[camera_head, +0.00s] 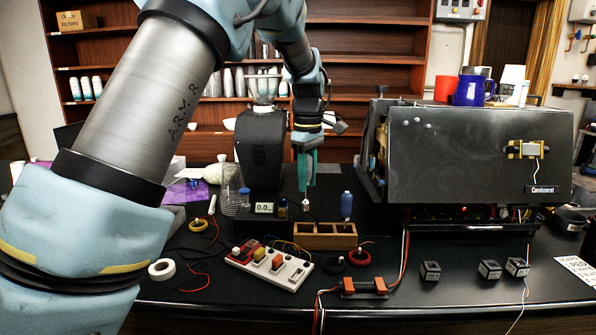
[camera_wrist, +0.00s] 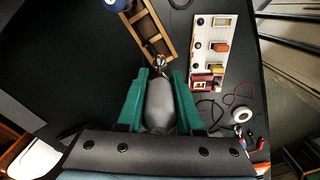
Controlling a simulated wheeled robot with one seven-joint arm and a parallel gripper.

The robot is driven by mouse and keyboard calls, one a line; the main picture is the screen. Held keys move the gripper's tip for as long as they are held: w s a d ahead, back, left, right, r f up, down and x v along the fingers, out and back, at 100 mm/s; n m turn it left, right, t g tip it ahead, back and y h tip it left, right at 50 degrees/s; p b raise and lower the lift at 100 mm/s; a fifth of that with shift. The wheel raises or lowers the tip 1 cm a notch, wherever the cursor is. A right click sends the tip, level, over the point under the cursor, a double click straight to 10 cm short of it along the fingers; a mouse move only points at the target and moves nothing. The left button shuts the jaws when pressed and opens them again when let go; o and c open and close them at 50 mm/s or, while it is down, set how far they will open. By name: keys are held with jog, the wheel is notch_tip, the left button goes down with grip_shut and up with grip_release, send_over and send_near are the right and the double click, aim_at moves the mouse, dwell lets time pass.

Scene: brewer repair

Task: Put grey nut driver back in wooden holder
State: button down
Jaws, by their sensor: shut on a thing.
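My gripper (camera_head: 307,170) hangs above the counter, just over the left part of the wooden holder (camera_head: 325,241). In the wrist view its green fingers (camera_wrist: 160,98) are shut on the handle of the grey nut driver (camera_wrist: 160,105). The driver's metal shaft points away from the gripper toward the near end of the holder (camera_wrist: 171,52). In the head view the shaft tip (camera_head: 305,205) shows below the fingers, above the holder's left side; I cannot tell whether it touches. A blue-handled driver (camera_head: 347,206) stands upright at the holder's right end.
A scale (camera_head: 264,208) and grinder (camera_head: 260,150) stand at left behind. The large brewer (camera_head: 470,150) stands to the right. Small black cubes (camera_head: 430,271) lie at front right.

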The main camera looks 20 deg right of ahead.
aim_at(307, 201)
jog(key=shift+w, duration=0.15)
notch_tip(307, 201, down, 3)
jog(key=b, duration=0.2)
jog(key=shift+b, duration=0.4)
jog(key=shift+f, duration=0.9)
jog(key=shift+r+p, duration=0.15)
jog(key=shift+p, duration=0.25)
jog(key=shift+f, duration=0.25)
dwell(0.5)
jog(key=shift+f+b, duration=1.15)
jog(key=shift+f, duration=1.15)
jog(key=shift+c, duration=0.4)
grip_release()
